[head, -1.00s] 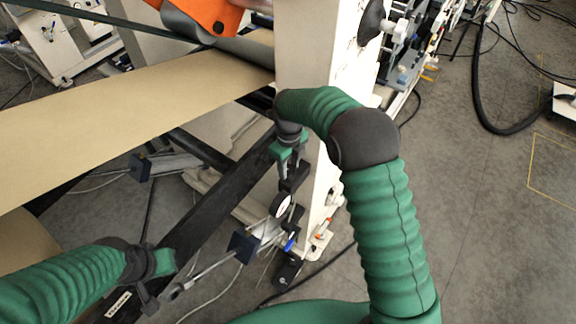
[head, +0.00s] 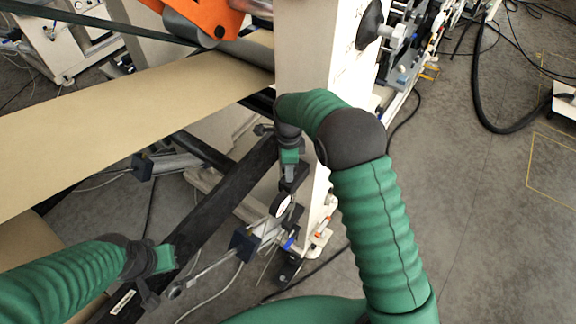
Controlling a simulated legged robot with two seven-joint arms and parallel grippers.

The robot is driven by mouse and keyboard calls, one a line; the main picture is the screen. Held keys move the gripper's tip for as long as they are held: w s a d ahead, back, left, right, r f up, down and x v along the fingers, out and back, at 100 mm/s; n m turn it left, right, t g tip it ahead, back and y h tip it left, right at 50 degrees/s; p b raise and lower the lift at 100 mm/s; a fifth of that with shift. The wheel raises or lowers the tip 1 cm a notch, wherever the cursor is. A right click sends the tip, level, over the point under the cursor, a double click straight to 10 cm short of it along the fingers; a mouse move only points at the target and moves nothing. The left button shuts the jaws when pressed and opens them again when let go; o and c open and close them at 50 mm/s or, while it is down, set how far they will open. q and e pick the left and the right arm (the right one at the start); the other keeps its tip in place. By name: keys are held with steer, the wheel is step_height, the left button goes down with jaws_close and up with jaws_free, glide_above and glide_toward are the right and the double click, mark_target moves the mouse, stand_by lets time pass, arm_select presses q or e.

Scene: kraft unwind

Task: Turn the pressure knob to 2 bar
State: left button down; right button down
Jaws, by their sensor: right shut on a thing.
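The pressure gauge (head: 281,205), a small round white dial with a dark rim, sits on the regulator assembly beside the cream machine post. Its reading is too small to make out. My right gripper (head: 289,174) points down from above the gauge and is shut on the dark pressure knob (head: 291,184), which it mostly hides. My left gripper (head: 150,296) is at the lower left, over the dark beam, away from the regulator. Its fingers are too small and dark to tell whether they are open.
A pneumatic cylinder with a dark blue block (head: 243,245) lies just below the gauge. The cream post (head: 305,60) stands close behind my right arm. A kraft paper web (head: 130,120) spans the left. Open grey floor (head: 470,230) lies to the right.

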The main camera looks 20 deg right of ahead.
steer(key=n, duration=0.3)
steer(key=shift+d+n, duration=0.1)
steer(key=shift+n, duration=0.2)
steer(key=shift+n+p, duration=0.4)
steer(key=shift+n, duration=1.4)
steer(key=shift+w+r, duration=0.1)
steer(key=c, duration=1.1)
jaws_free()
steer(key=shift+c, duration=0.2)
steer(key=shift+o, duration=1.4)
steer(key=shift+d, duration=0.1)
step_height(320, 180, up, 16)
steer(key=b, duration=0.2)
steer(key=shift+r, duration=0.25)
